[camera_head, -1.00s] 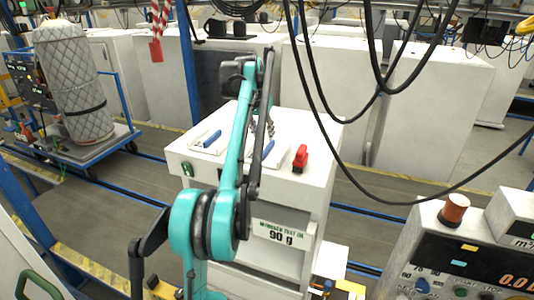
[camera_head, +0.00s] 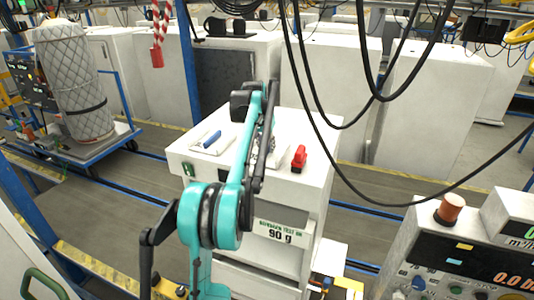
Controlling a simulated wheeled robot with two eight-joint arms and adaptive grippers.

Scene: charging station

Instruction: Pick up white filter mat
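A white flat piece with a blue strip (camera_head: 211,142), which may be the white filter mat, lies on top of the white cabinet (camera_head: 290,180), left of my arm. A second similar piece behind the arm is mostly hidden now. One teal arm rises from the bottom, left of centre, and appears to be my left arm. Its wrist is over the cabinet top. My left gripper (camera_head: 271,145) is mostly hidden behind the forearm, low over the cabinet top. Its fingers are too small and covered to read, and contact with the second piece cannot be told. My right gripper is not in view.
A red object (camera_head: 299,158) stands on the cabinet's right side. Black cables (camera_head: 345,120) hang in front on the right. A grey instrument panel (camera_head: 465,250) is at lower right. A quilted cylinder (camera_head: 75,80) stands on a blue cart at left.

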